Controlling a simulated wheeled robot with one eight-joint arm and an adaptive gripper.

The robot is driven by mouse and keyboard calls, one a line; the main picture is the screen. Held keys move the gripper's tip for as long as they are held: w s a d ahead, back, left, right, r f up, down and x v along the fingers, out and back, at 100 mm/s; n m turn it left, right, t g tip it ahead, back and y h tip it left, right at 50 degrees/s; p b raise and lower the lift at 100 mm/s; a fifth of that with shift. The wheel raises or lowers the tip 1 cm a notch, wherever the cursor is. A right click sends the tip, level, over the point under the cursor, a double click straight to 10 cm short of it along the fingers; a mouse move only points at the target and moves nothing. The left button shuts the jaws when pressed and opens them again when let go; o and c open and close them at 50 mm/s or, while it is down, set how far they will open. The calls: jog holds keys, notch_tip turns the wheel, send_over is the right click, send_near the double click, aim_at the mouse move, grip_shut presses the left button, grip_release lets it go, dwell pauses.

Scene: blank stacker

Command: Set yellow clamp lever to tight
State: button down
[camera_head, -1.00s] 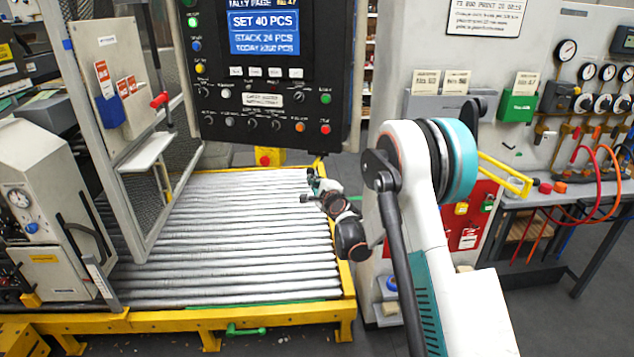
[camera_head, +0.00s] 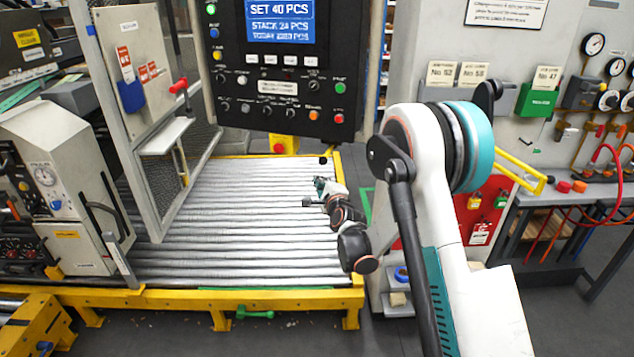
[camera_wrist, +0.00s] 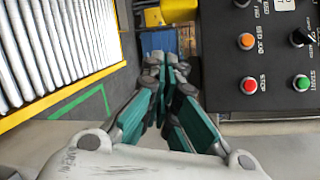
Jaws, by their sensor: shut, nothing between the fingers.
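My gripper (camera_head: 318,193) is shut and empty, above the right part of the roller bed. In the wrist view its teal fingers (camera_wrist: 166,75) meet with nothing between them. No clamp lever can be made out for certain. A yellow bar frame (camera_head: 541,186) juts from the grey cabinet at the right, behind my arm and far from my gripper. A small yellow piece (camera_head: 55,272) sits low on the left machine. I cannot tell whether either is the lever.
The roller bed (camera_head: 240,250) has a yellow frame and a clear top. A black control panel (camera_head: 262,95) hangs above its far end; its buttons are near my fingers in the wrist view. A mesh guard (camera_head: 150,205) and a gauge machine (camera_head: 60,185) stand left.

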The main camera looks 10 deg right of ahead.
jog(key=shift+s+a+r, duration=0.15)
jog(key=shift+s+a, duration=0.6)
jog(key=shift+a, duration=0.25)
jog(key=s+d+r+n+g, duration=0.1)
jog(key=s+r+n+g, duration=0.1)
jog(key=s+r+n, duration=0.65)
jog(key=s+d+r+n+g, duration=0.1)
jog(key=s+r+n+g, duration=0.2)
jog(key=s+r, duration=0.55)
jog(key=s+d+f+n+g, duration=0.1)
jog(key=s+f+n, duration=0.1)
jog(key=s, duration=0.8)
jog(key=s+d+f+n+g+h, duration=0.1)
jog(key=s+n, duration=0.3)
jog(key=s, duration=0.7)
jog(key=s+d+f+n+g, duration=0.1)
jog(key=s+f+n+g, duration=0.1)
jog(key=s, duration=0.8)
jog(key=shift+s+d+f+n+g+h, duration=0.3)
jog(key=shift+f+n+h, duration=0.1)
jog(key=shift+n, duration=0.45)
jog(key=c, duration=2.3)
grip_release()
